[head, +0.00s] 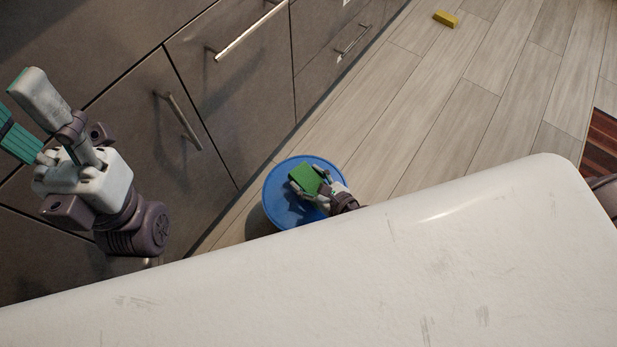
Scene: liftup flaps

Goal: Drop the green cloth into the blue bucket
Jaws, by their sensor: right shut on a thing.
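The blue bucket (282,208) stands on the floor beside the cabinets, seen from above as a round blue shape. Its lower right part is hidden by my arm and the white surface in front. The green cloth (306,178) looks like a small flat folded piece and shows over the bucket's round outline. My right gripper (312,184) is shut on the cloth; its height above the bucket is hard to tell. My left gripper (24,108) is at the left, in front of the cabinets, with its fingers apart and nothing seen between them.
Dark cabinets with metal handles (250,32) line the left and top. A yellow block (445,19) lies on the wooden floor (420,110) at the top right. A striped rug (603,150) shows at the right edge. The floor right of the bucket is clear.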

